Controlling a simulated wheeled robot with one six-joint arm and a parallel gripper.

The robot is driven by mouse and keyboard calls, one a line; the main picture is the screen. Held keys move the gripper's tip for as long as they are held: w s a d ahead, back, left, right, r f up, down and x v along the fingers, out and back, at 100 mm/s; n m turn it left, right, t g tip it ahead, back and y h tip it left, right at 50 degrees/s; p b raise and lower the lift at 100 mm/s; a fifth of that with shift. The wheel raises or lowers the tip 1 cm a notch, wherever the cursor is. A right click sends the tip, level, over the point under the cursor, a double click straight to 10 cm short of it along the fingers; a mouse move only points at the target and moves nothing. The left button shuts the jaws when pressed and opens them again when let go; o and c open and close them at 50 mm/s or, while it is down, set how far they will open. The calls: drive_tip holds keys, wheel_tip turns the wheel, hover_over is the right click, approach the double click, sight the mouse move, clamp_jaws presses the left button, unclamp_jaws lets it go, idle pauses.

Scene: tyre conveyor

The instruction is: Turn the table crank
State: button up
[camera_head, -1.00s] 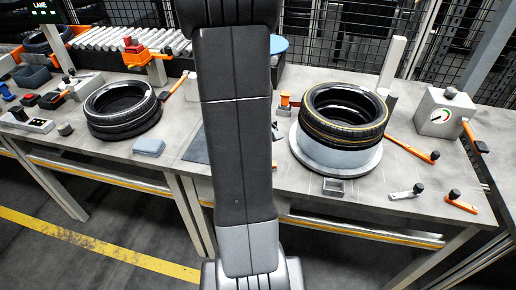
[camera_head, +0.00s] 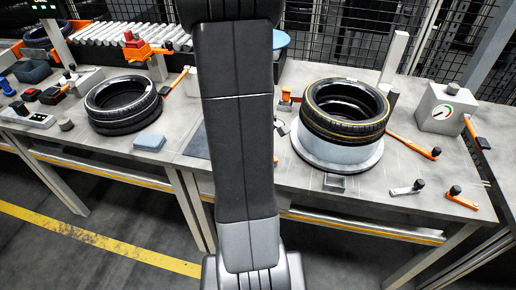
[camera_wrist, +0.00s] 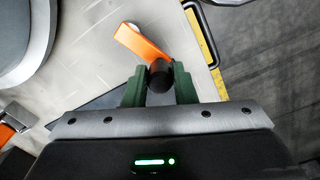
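An orange crank arm (camera_wrist: 142,44) with a black knob (camera_wrist: 160,76) shows in the wrist view, near the table's yellow-striped edge. My gripper (camera_wrist: 160,82) has its green fingers on either side of the knob and appears shut on it. In the head view my own arm hides the gripper and this crank. A tyre with a yellow line (camera_head: 345,110) sits on a round silver turntable (camera_head: 335,160) on the right table (camera_head: 300,197). The turntable's rounded edge seems to show at the upper left of the wrist view.
A gauge box (camera_head: 446,108) stands at the back right. A loose grey crank (camera_head: 405,189) and an orange one (camera_head: 463,198) lie near the right front. Another tyre (camera_head: 122,104) lies on the left table. Wire fencing stands behind; the front floor is clear.

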drive_tip(key=o, duration=0.4)
drive_tip(key=shift+c, duration=0.2)
drive_tip(key=shift+r, duration=0.1)
wheel_tip(320, 180, up, 14)
drive_tip(key=p, duration=0.1)
drive_tip(key=shift+f, duration=0.2)
wheel_tip(320, 180, down, 14)
drive_tip(key=shift+r+b, duration=0.1)
drive_tip(key=shift+b, duration=0.4)
idle(0.4)
